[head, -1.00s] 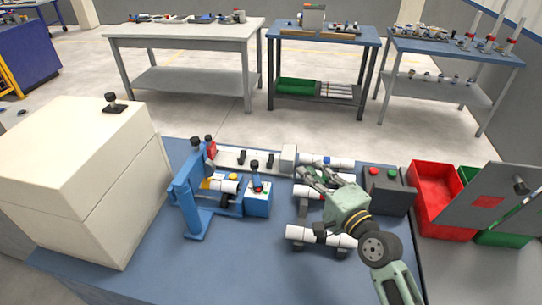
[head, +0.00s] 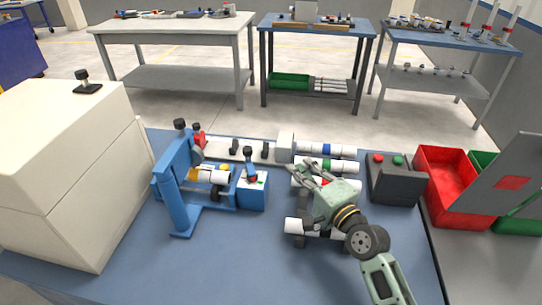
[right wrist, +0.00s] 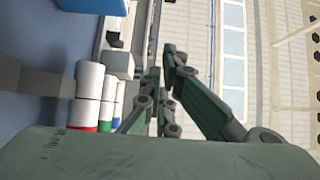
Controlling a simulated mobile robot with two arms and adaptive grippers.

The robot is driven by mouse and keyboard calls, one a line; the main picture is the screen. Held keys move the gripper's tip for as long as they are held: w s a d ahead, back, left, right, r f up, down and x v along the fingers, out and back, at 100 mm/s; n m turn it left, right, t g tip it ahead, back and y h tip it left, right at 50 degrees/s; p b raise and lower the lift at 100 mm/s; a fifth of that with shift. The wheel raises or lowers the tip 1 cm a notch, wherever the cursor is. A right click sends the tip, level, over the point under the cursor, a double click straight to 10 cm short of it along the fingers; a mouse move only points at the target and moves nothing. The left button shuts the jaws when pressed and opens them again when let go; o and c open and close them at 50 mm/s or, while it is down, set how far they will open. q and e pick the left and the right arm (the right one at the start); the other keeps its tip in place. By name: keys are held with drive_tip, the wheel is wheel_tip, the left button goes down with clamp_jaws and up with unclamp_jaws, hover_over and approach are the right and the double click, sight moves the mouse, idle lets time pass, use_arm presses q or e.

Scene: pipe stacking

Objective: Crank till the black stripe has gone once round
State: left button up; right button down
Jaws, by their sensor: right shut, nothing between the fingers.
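A blue rig (head: 172,190) stands upright on the blue table, left of centre in the head view. A white pipe (head: 212,176) lies across it, with a yellow part (head: 195,171) at its left end and a dark part below. I cannot clearly tell a black stripe on the pipe. A black-topped handle (head: 248,155) rises from the blue block (head: 252,192) at the rig's right. My right gripper (head: 300,172) is shut and empty, right of the block and over the pipes; its fingers (right wrist: 160,65) show in the right wrist view. My left gripper is out of view.
White pipes with blue (head: 328,149), green (head: 326,164) and red bands lie around my right gripper; another (head: 293,226) lies nearer. A cream box (head: 65,180) stands left. A button box (head: 394,180) and red bin (head: 450,190) are right. The front table is clear.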

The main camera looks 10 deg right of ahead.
sight(250, 164)
drive_tip(key=w+a+p, duration=0.2)
drive_tip(key=w+a, duration=0.4)
drive_tip(key=w, duration=0.2)
drive_tip(key=shift+a, duration=0.2)
drive_tip(key=shift+w, duration=0.1)
